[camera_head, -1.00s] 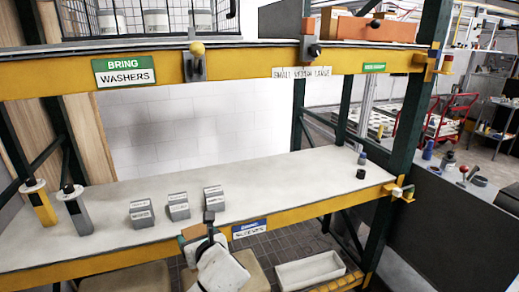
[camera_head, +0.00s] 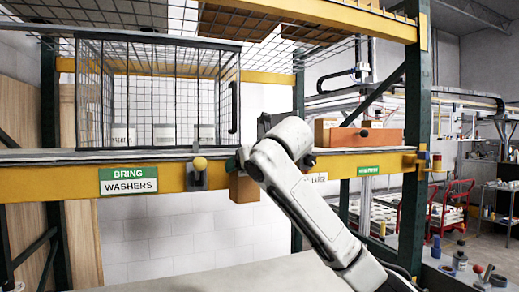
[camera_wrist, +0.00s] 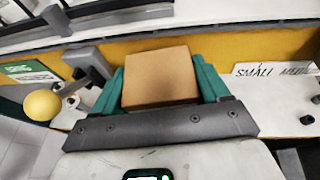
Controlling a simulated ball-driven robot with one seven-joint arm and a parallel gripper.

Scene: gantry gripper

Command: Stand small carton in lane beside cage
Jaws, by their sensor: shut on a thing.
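A small brown carton (camera_wrist: 160,76) sits between the green fingers of my gripper (camera_wrist: 161,88) in the wrist view. My gripper (camera_head: 246,162) is shut on it. In the head view the carton (camera_head: 243,188) hangs at the front of the upper shelf's yellow beam (camera_head: 75,184), its bottom below the shelf surface. The wire cage (camera_head: 232,85) stands on the upper shelf to the left, with several grey-white cans inside. The lane right of the cage is partly hidden by my arm and gripper.
A yellow-knobbed lever (camera_head: 199,164) sticks out from the beam just left of the carton; its knob also shows in the wrist view (camera_wrist: 42,105). An orange bin (camera_head: 365,138) and a tan box (camera_head: 325,131) stand right of the lane. Wire mesh hangs above.

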